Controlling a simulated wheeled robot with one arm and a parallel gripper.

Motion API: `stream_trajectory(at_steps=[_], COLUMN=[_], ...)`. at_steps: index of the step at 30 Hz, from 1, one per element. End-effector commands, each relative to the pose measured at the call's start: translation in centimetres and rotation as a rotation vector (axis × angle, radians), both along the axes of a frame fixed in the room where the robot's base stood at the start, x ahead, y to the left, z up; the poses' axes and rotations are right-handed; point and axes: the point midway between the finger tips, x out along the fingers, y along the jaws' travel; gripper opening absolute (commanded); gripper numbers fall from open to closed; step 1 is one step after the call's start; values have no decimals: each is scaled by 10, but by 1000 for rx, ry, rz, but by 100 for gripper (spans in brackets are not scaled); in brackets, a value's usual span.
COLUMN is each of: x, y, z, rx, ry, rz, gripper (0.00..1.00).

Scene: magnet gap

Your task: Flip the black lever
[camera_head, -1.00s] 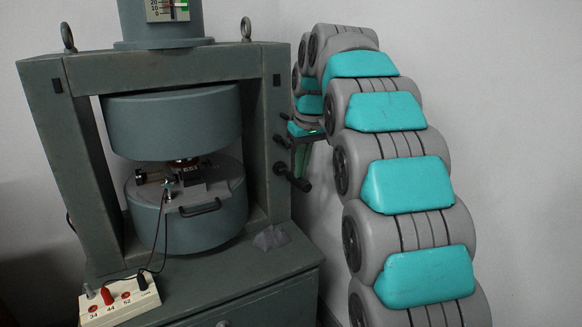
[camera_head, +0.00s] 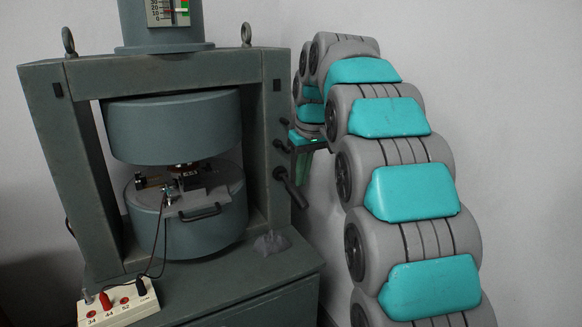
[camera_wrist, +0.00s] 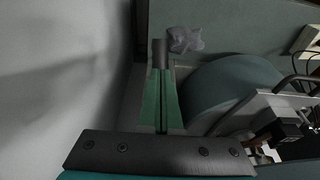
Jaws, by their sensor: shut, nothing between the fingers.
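The black lever (camera_head: 290,187) sticks out from the right post of the grey-green magnet frame and slants steeply down to the right. In the wrist view a dark cylinder, likely the lever's end (camera_wrist: 160,53), shows just beyond my fingertips. My gripper (camera_head: 303,178) is beside the lever on its right, pointing down, partly hidden by the lever. In the wrist view my gripper (camera_wrist: 162,72) has its green fingers together with nothing between them. I cannot tell whether the fingertips touch the lever.
Two smaller dark handles (camera_head: 281,144) sit higher on the same post. A crumpled grey lump (camera_head: 271,243) lies on the base ledge below. A white socket box (camera_head: 118,303) with cables stands at the front left. A pale wall is close on the right.

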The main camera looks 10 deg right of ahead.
Motion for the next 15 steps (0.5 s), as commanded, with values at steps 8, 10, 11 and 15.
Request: stream_trajectory(at_steps=[8, 10, 11, 15], x=[-4, -5, -6, -9], y=[-1, -2, -2, -3], z=[23, 28, 30, 39], rx=[0, 0, 0, 0], ry=[-3, -3, -3, -1], rz=[0, 0, 0, 0], gripper=[0, 0, 0, 0])
